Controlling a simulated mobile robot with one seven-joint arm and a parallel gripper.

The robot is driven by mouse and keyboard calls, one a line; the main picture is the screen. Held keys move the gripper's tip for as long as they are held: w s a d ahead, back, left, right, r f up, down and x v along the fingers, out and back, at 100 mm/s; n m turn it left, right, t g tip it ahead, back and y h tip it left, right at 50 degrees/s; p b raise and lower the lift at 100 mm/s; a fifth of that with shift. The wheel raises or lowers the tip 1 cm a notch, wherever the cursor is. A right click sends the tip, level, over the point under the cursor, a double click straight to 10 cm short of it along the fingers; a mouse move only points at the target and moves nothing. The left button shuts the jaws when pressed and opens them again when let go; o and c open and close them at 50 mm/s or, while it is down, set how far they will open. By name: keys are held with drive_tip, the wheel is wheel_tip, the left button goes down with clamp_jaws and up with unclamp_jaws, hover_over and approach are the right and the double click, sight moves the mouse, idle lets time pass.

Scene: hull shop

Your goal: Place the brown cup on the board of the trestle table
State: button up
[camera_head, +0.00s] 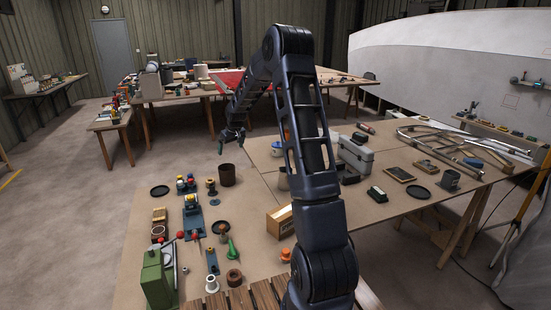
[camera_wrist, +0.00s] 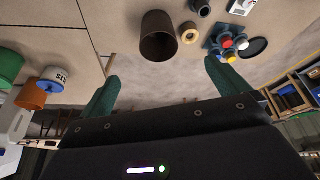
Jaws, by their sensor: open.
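The brown cup (camera_head: 228,175) stands upright near the far edge of the tan board (camera_head: 200,172) of the table in front of me. It also shows in the wrist view (camera_wrist: 158,28), above the gap between the fingers, with its dark opening facing the camera. My gripper (camera_head: 232,142) is open and empty, above and just beyond the cup in the head view. In the wrist view, its green fingers (camera_wrist: 162,76) are spread apart, with the cup clear of both. Nothing hides the cup.
A wooden spool (camera_head: 211,188), a black round dish (camera_head: 159,191) and a blue tool with coloured knobs (camera_head: 187,183) stand left of the cup. A blue-and-white pot (camera_head: 277,149) and a grey case (camera_head: 355,157) stand right. Some bare board lies around the cup.

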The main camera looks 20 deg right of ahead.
drive_tip(key=s+d+r+m+h, duration=0.1)
drive_tip(key=s+d+r, duration=0.1)
drive_tip(key=s+r, duration=0.9)
drive_tip(key=s+d+r+m, duration=0.1)
drive_tip(key=s+r, duration=0.7)
drive_tip(key=s, duration=0.6)
drive_tip(key=s+d+m, duration=0.2)
drive_tip(key=s+d, duration=0.1)
drive_tip(key=s, duration=2.6)
drive_tip(key=shift+s+f, duration=0.15)
drive_tip(key=shift+s, duration=0.2)
